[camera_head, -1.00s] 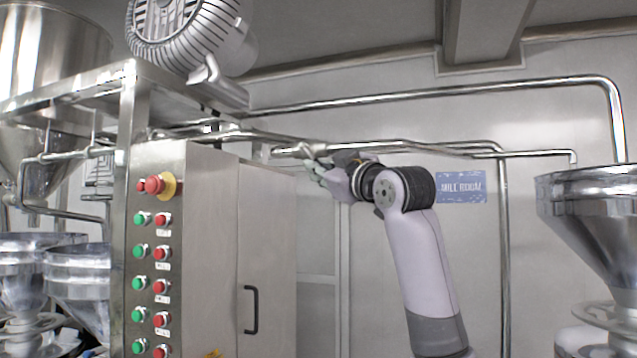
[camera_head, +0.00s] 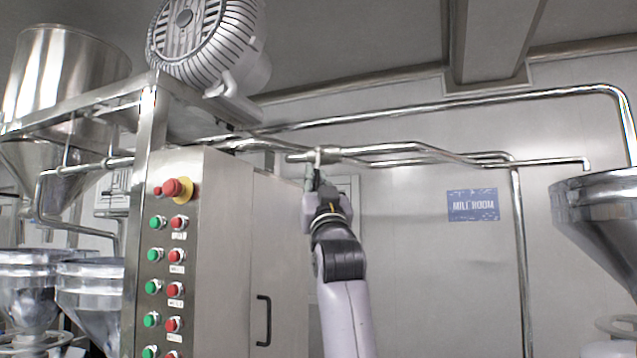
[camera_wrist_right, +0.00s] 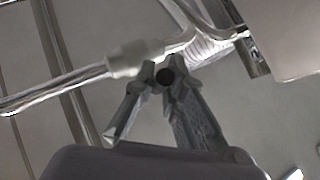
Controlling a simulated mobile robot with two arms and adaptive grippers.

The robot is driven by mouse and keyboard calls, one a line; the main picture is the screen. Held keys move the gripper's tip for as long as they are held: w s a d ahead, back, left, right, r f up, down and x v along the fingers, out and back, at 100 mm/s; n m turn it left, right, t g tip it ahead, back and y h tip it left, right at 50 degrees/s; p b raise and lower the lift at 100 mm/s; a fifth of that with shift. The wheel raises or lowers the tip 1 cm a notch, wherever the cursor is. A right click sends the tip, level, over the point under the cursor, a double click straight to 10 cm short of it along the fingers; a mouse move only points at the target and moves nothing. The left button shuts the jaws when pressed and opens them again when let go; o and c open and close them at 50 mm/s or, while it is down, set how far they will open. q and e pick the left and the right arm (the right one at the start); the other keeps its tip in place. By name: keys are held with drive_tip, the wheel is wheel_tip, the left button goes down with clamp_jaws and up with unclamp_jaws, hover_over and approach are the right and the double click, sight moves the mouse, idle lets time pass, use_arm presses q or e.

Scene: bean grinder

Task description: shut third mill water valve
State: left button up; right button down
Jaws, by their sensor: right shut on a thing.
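A pale valve (camera_head: 326,154) sits in the silver water pipe just right of the control cabinet's top. Its short handle (camera_head: 318,158) is mostly covered by my gripper. My right gripper (camera_head: 316,176) reaches up from below, its fingers closed on the handle. In the right wrist view the pale valve body (camera_wrist_right: 135,58) is on the pipe just beyond the fingertips. The two fingers (camera_wrist_right: 163,88) close around a dark round end of the handle (camera_wrist_right: 165,77). My left gripper is not in view.
The steel control cabinet (camera_head: 225,240) with red and green buttons stands close left of my right arm. Pipes (camera_head: 430,101) run along the wall above. A steel hopper (camera_head: 610,200) is at the right. Open space lies before the wall, below the MILL ROOM sign (camera_head: 473,205).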

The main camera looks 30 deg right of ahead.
drive_tip(key=shift+w+f+m+h, duration=0.1)
drive_tip(key=shift+f+m+h, duration=0.05)
drive_tip(key=shift+m+h, duration=0.15)
drive_tip(key=c, duration=1.6)
unclamp_jaws()
drive_tip(key=shift+a, duration=0.1)
drive_tip(key=shift+c, duration=0.2)
drive_tip(key=v, duration=1.2)
